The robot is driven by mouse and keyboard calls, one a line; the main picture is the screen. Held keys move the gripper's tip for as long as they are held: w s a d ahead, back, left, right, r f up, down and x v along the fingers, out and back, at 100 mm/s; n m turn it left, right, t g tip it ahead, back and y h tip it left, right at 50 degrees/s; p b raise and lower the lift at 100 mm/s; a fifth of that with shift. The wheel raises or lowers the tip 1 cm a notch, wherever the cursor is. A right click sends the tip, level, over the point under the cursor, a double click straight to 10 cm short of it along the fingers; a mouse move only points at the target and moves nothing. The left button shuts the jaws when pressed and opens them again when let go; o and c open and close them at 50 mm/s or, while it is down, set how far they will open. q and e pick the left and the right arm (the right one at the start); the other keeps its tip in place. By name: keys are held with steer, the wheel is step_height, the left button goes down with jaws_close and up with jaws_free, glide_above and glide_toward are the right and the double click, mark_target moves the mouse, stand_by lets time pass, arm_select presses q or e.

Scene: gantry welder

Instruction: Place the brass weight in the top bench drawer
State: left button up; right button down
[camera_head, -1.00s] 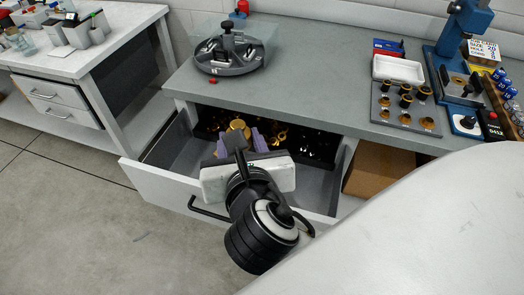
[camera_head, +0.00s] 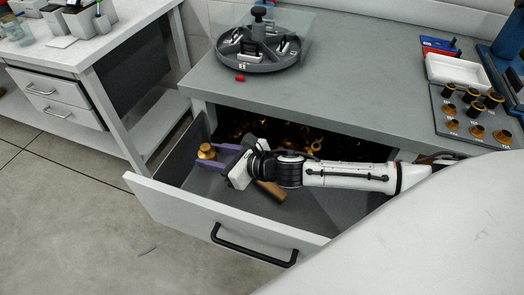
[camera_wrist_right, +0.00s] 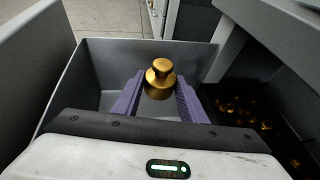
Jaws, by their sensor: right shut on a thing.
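The brass weight (camera_head: 206,152) is a small gold cylinder with a knob on top. My right gripper (camera_head: 208,160) is shut on it with purple fingers, inside the open top bench drawer (camera_head: 225,225) near its left end. In the right wrist view the weight (camera_wrist_right: 160,80) stands upright between the two fingers (camera_wrist_right: 160,95), above the grey drawer floor. I cannot tell whether its base touches the floor. The drawer is pulled far out and has a black bar handle (camera_head: 253,247). My left gripper is not in view.
Several brass pieces (camera_head: 300,138) lie in a dark tray at the drawer's back, and a brown block (camera_head: 270,191) shows beside my right wrist. The bench top (camera_head: 345,85) overhangs the rear. A round grey carousel (camera_head: 260,50) and a holder with dark-topped brass parts (camera_head: 470,115) stand on it.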

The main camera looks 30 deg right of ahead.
steer(key=b, duration=0.2)
glide_above(219, 183)
step_height(219, 183, down, 6)
steer(key=shift+r, duration=0.25)
steer(key=shift+f, duration=0.5)
steer(key=shift+f+b, duration=0.5)
steer(key=shift+f, duration=1.1)
steer(key=shift+f, duration=0.1)
steer(key=c, duration=1.5)
jaws_free()
steer(key=shift+s+f, duration=0.1)
steer(key=shift+f, duration=0.15)
steer(key=shift+c, duration=0.2)
steer(key=shift+o, duration=0.8)
steer(key=shift+r, duration=0.1)
